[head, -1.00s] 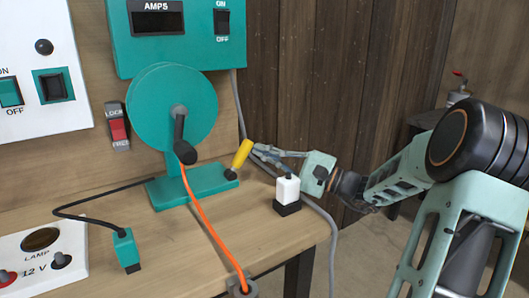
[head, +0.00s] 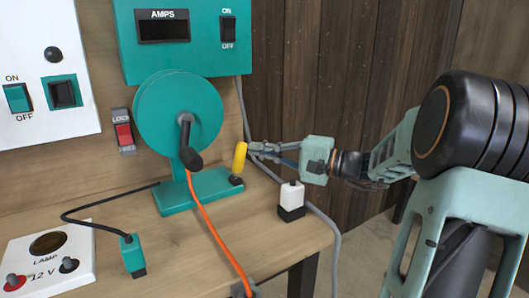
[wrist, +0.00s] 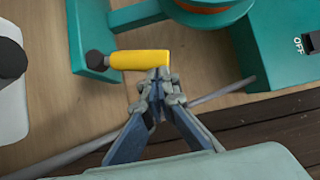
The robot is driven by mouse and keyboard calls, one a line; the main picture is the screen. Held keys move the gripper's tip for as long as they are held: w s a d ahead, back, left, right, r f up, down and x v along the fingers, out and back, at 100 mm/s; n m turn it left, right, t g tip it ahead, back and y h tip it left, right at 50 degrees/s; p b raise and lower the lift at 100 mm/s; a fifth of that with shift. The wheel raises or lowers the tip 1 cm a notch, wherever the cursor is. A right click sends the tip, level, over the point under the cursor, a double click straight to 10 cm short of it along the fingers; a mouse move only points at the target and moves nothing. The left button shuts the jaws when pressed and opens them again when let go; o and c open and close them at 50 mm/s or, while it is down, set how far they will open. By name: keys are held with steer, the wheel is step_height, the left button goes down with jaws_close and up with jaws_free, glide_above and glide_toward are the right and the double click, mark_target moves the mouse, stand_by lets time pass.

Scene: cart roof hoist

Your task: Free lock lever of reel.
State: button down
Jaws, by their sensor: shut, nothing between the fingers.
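The teal reel (head: 160,110) stands on a teal base (head: 205,197) on the bench, with a black-handled crank (head: 188,155) at its front. Its yellow lock lever (head: 240,157) rises nearly upright from a black pivot (head: 236,181) at the base's right end. In the wrist view the lever (wrist: 140,60) lies across the picture, its pivot (wrist: 97,60) to the left. My gripper (head: 252,150) is shut and empty just right of the lever's upper end. In the wrist view its fingertips (wrist: 159,82) are at the lever's free end, seemingly touching its side.
A LOCK/FREE indicator with a red part (head: 123,134) is left of the reel. An orange cable (head: 215,240) runs from the reel to the bench front. A white block on a black base (head: 291,198) stands below my gripper. A grey cable (head: 326,225) hangs behind it.

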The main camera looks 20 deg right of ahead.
steer(key=shift+s+a+r+n+g+h+b, duration=0.15)
steer(key=shift+a+r+n+g+h, duration=0.1)
steer(key=shift+a+n, duration=0.25)
steer(key=shift+s+a+r+n+g+h+b, duration=0.15)
steer(key=shift+a+r+n+g+h, duration=0.1)
steer(key=shift+a+n, duration=0.2)
steer(key=shift+w, duration=0.1)
